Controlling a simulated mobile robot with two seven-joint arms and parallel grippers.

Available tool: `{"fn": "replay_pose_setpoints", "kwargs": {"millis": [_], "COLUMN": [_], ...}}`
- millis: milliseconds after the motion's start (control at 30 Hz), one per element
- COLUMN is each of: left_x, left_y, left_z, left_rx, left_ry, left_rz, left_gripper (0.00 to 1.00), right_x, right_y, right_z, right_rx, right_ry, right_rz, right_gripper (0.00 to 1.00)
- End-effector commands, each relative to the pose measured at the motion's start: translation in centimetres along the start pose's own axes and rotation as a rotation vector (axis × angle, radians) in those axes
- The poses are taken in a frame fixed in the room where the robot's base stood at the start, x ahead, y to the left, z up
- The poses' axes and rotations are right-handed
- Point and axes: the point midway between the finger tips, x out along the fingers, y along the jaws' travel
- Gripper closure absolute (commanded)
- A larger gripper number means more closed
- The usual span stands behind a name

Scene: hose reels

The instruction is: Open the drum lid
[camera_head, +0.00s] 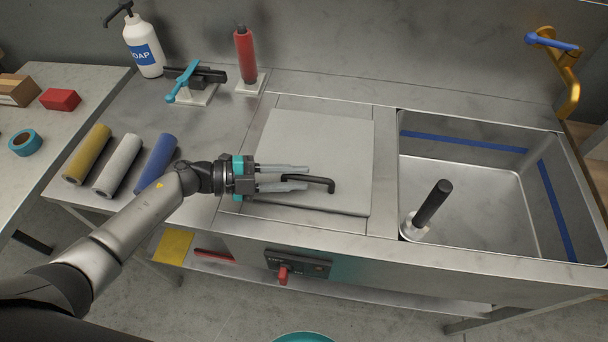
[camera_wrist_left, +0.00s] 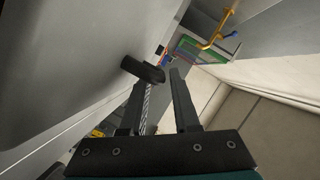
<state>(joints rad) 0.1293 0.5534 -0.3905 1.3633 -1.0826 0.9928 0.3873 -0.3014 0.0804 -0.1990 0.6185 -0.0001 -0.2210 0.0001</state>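The drum lid (camera_head: 325,140) is a flat grey square plate lying closed in the steel worktop in the head view. Its black bar handle (camera_head: 322,182) is near the front edge. My left gripper (camera_head: 307,178) is over the front part of the lid, fingers pointing right, with the handle's end just past the fingertips. In the left wrist view, the fingers (camera_wrist_left: 157,82) are apart with an empty gap. The black handle (camera_wrist_left: 142,69) lies just ahead of the left-hand finger's tip. Contact cannot be told. My right gripper is not in view.
A steel basin (camera_head: 480,190) with a black-handled post (camera_head: 433,203) is to the right. A control panel with a red switch (camera_head: 283,274) is on the front. Yellow, white and blue rolls (camera_head: 120,163) lie left. A soap bottle (camera_head: 143,45) and red cylinder (camera_head: 245,55) stand behind.

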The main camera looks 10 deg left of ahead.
Motion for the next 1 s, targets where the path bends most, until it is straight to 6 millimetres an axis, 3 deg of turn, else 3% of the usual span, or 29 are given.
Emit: {"fn": "replay_pose_setpoints", "kwargs": {"millis": [200,500,767,1000], "left_x": [2.0,2.2,2.1,2.1], "left_y": [0.0,0.0,0.0,0.0], "left_z": [0.0,0.0,0.0,0.0], "left_rx": [0.001,0.001,0.001,0.0], "left_ry": [-0.001,-0.001,-0.001,-0.001], "left_rz": [-0.001,0.0,0.0,0.0], "left_gripper": [0.7,0.7,0.98,1.0], "right_x": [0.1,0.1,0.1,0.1], "right_y": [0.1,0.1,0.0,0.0], "right_z": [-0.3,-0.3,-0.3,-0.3], "right_rx": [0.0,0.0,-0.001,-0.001], "right_ry": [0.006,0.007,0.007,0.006], "right_rz": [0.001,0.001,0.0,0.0], "right_gripper": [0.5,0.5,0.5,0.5]}}
